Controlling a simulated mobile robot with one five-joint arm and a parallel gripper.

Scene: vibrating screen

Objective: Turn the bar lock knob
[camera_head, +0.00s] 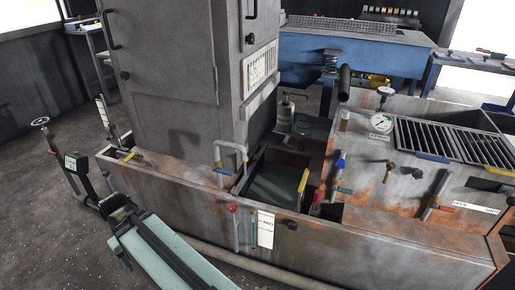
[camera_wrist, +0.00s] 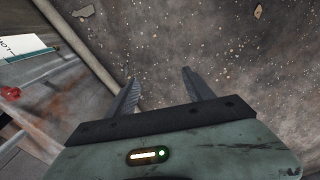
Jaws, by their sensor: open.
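My gripper (camera_wrist: 159,77) shows in the wrist view, its two dark fingers apart with nothing between them. Bare speckled floor lies beyond the fingertips. I cannot tell for sure which part is the bar lock knob. A small black knob (camera_head: 292,225) sits on the front wall of the rusty tank (camera_head: 375,248) in the head view, right of a white label (camera_head: 265,229). A red ball knob (camera_head: 232,208) tops a lever on the tank front; a red knob also shows in the wrist view (camera_wrist: 11,93).
A pipe (camera_wrist: 76,42) runs along the floor by the tank. A pressure gauge (camera_head: 381,122) and several coloured handles are on the tank top. A blue machine (camera_head: 365,55) stands behind. Open floor lies at the left.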

